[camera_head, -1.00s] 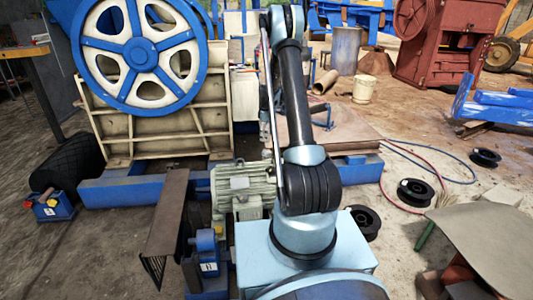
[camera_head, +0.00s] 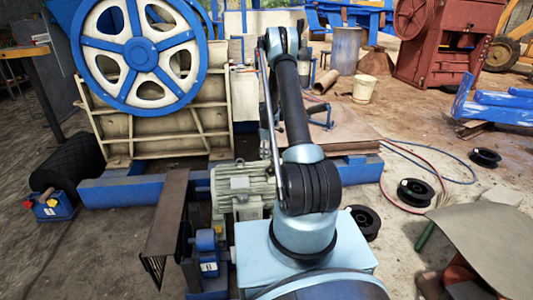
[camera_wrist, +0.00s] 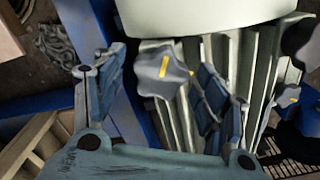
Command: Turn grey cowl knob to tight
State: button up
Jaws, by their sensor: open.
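In the wrist view a grey lobed knob (camera_wrist: 163,70) with a yellow mark on its face sits just under the rim of the pale rounded cowl (camera_wrist: 205,16). My gripper (camera_wrist: 165,82) is open, with one finger to the left of this knob and the other to its right. The left finger is clearly apart from the knob; whether the right one touches it I cannot tell. In the head view the gripper is hidden behind my arm, and I cannot make out the knob there.
A second grey knob (camera_wrist: 286,96) with a yellow mark is at the right of the wrist view, beside pale fins. In the head view a pale green finned motor (camera_head: 243,187) stands left of my arm, and a large blue flywheel (camera_head: 138,52) is behind it.

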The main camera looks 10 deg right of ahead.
jog(key=c, duration=1.1)
jog(key=shift+o, duration=0.2)
jog(key=m, duration=1.3)
jog(key=shift+m, duration=0.3)
jog(key=m, duration=0.4)
jog(key=shift+m, duration=0.4)
